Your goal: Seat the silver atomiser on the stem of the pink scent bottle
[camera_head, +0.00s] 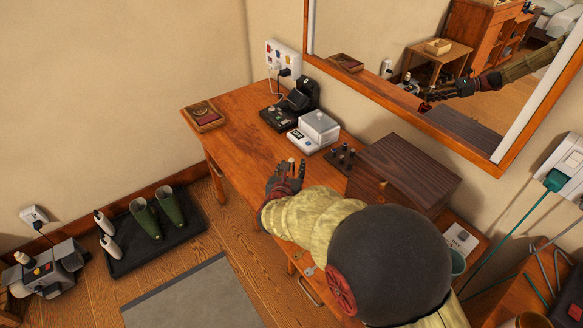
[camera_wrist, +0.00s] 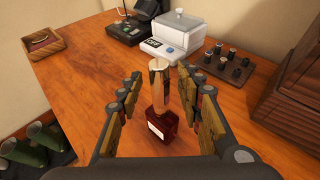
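A dark red bottle (camera_wrist: 163,128) with a white label stands on the wooden table in the wrist view, between the fingers of my gripper (camera_wrist: 160,76). Above it is a tall, shiny upright piece (camera_wrist: 158,92) with a pale top, which looks like the silver atomiser with brown reflections. I cannot tell whether it is seated on the stem; no stem shows clearly. My gripper is open, its fingers spread to both sides with gaps visible. In the head view my gripper (camera_head: 286,174) is over the table's front edge, and the bottle is largely hidden.
Behind are a white scale (camera_head: 313,133), a black device (camera_head: 291,106) and a dark rack with several small bottles (camera_head: 341,158). A brown wooden box (camera_head: 404,172) stands at the right. A small tray (camera_head: 204,115) lies at the left end; the table (camera_head: 240,122) between is clear.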

